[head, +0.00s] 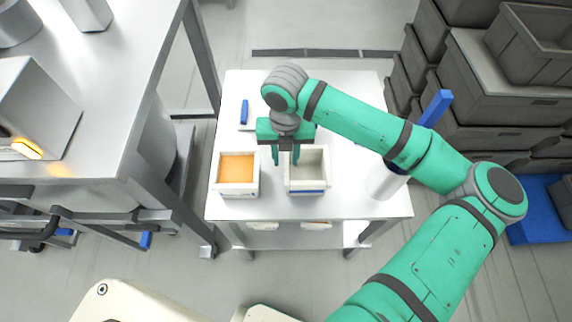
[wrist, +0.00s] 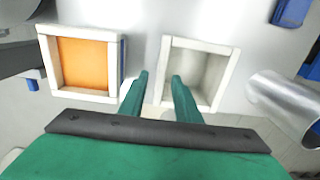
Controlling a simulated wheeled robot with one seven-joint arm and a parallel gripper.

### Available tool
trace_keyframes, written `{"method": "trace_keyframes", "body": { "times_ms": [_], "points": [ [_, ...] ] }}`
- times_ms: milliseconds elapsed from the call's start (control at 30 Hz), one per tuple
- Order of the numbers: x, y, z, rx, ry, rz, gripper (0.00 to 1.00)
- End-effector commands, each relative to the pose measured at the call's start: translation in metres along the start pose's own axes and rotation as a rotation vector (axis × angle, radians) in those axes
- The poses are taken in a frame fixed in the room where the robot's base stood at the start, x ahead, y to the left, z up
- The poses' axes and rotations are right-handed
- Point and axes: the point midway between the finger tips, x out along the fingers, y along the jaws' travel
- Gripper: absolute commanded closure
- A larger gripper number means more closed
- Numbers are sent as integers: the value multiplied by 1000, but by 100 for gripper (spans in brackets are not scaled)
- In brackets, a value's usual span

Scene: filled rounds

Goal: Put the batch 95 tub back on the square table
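Two white square tubs stand side by side on the white-topped table (head: 340,205). The left tub (head: 238,188) has an orange filling; it also shows in the wrist view (wrist: 80,95). The right tub (head: 308,184) looks empty and pale inside, with a blue strip on its front; it also shows in the wrist view (wrist: 200,45). No batch number is legible, so I cannot tell which is batch 95. My gripper (head: 287,160) points down at the right tub's left wall, its fingers (wrist: 160,78) apart on either side of that wall. Contact is not clear.
A small blue object (head: 245,112) lies at the back left of the table. A steel bench (head: 115,85) is at left; grey crates (head: 490,75) are stacked at right.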

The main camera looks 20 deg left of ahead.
Motion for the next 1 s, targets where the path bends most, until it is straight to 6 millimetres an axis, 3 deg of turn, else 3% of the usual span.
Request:
{"method": "trace_keyframes", "body": {
  "times_ms": [100, 300, 1000],
  "points": [
    [-21, 0, 0, -1, -1, 1, 70],
    [-40, 0, 0, 0, 0, 0, 70],
    [-44, 0, 0, 0, 0, 0, 70]
  ]
}}
